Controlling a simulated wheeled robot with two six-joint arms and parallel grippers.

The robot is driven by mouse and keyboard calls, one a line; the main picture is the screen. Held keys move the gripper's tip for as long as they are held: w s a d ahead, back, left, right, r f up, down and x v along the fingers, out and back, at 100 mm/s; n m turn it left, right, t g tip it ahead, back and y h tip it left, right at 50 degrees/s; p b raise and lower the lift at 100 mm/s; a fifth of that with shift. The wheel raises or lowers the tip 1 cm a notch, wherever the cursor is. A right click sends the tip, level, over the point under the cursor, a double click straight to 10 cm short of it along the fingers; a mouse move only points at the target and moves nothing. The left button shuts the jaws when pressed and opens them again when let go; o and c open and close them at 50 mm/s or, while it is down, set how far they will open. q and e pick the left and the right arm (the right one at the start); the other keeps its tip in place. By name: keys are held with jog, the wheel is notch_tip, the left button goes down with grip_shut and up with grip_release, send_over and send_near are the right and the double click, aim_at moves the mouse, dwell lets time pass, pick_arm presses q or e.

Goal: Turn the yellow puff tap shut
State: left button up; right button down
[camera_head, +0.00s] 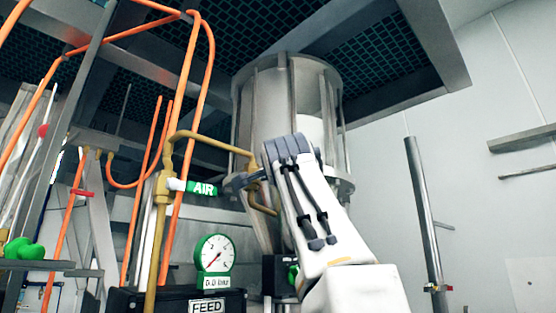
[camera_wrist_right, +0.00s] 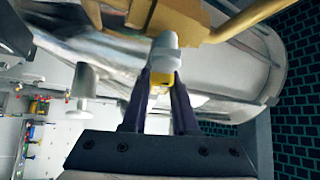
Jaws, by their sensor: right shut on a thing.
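The yellow puff tap (camera_wrist_right: 161,80) shows in the right wrist view as a small yellow piece under a pale grey cylindrical end (camera_wrist_right: 165,50). My right gripper (camera_wrist_right: 162,84) has one dark finger on each side of the yellow piece and is shut on it. In the head view my right gripper (camera_head: 249,179) is raised at the yellow-brown pipe (camera_head: 210,139), in front of the sifter vessel (camera_head: 262,110). I cannot make out the tap itself there, nor tell its turn angle. My left gripper is in neither view.
A green-rimmed dial (camera_head: 215,253) stands above the FEED label (camera_head: 207,307). Orange hoses (camera_head: 190,120) fill the left. A grey post (camera_head: 424,215) stands at right, with free room between it and my arm.

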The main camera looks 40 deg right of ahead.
jog(key=m+g+p, duration=0.1)
jog(key=f+m+g+p, duration=0.1)
jog(key=shift+d+m+y, duration=0.15)
jog(key=shift+m+y, duration=0.15)
jog(key=shift+y, duration=0.1)
jog(key=shift+f+m+g+p, duration=0.6)
jog(key=shift+p, duration=0.15)
jog(key=c, duration=0.7)
grip_release()
jog(key=b+v, duration=0.2)
jog(key=v, duration=0.8)
jog(key=shift+s+r+b, duration=0.15)
jog(key=shift+s+b, duration=0.05)
jog(key=shift+b, duration=0.2)
